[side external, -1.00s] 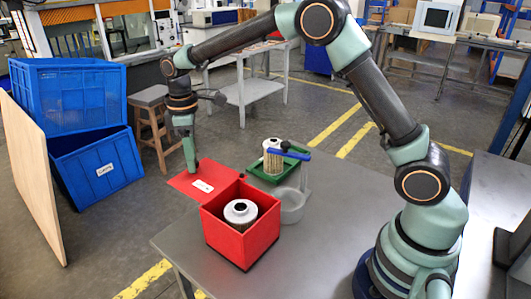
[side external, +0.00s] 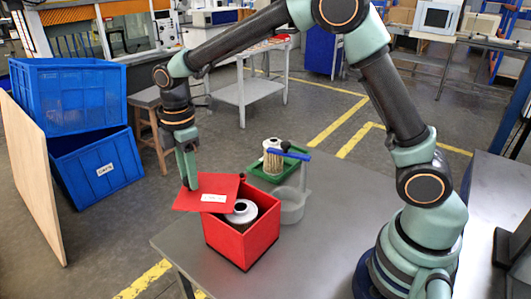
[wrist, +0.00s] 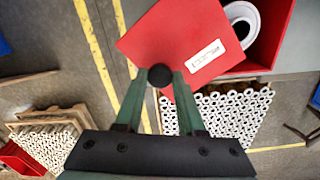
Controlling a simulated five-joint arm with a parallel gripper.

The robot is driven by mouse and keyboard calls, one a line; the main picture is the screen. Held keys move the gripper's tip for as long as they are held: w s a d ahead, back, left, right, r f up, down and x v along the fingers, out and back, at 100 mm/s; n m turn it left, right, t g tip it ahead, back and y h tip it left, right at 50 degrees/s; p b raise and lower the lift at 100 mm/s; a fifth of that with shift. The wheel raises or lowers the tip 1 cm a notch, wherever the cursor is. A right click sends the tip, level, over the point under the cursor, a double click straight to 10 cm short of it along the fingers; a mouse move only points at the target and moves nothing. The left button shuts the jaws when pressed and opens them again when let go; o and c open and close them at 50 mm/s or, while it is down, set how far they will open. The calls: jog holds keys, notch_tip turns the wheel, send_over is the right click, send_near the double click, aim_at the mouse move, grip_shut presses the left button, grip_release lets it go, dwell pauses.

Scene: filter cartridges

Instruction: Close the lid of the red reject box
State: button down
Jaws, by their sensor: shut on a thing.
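The red reject box (side external: 238,246) stands on the grey table with a white filter cartridge (side external: 241,212) inside. Its red lid (side external: 215,184) with a white label is hinged at the box's far left edge and stands partly open, tilted outward. The lid also shows in the wrist view (wrist: 150,45), beside the box opening and the cartridge (wrist: 238,22). My gripper (side external: 189,186) is at the lid's outer edge. In the wrist view my gripper (wrist: 158,84) is shut on a dark round knob (wrist: 160,75) at the lid's edge.
A green tray (side external: 265,176) with a cartridge (side external: 272,157) stands behind the box. The table front right is clear. Blue crates (side external: 95,165) stand on the floor at left.

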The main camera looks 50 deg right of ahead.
aim_at(212, 209)
jog(key=s+n, duration=0.2)
jog(key=s+a+n, duration=0.1)
jog(key=s+n, duration=0.5)
jog(key=shift+s+a+r, duration=0.1)
jog(key=shift+s+a, duration=0.05)
jog(key=shift+a, duration=0.05)
jog(key=shift+s+d+n, duration=0.3)
jog(key=shift+s+n, duration=0.5)
jog(key=shift+n, duration=0.1)
jog(key=shift+s+d+n, duration=0.3)
jog(key=shift+s+n, duration=0.45)
jog(key=shift+n, duration=0.15)
jog(key=c, duration=0.5)
grip_release()
notch_tip(212, 209, up, 12)
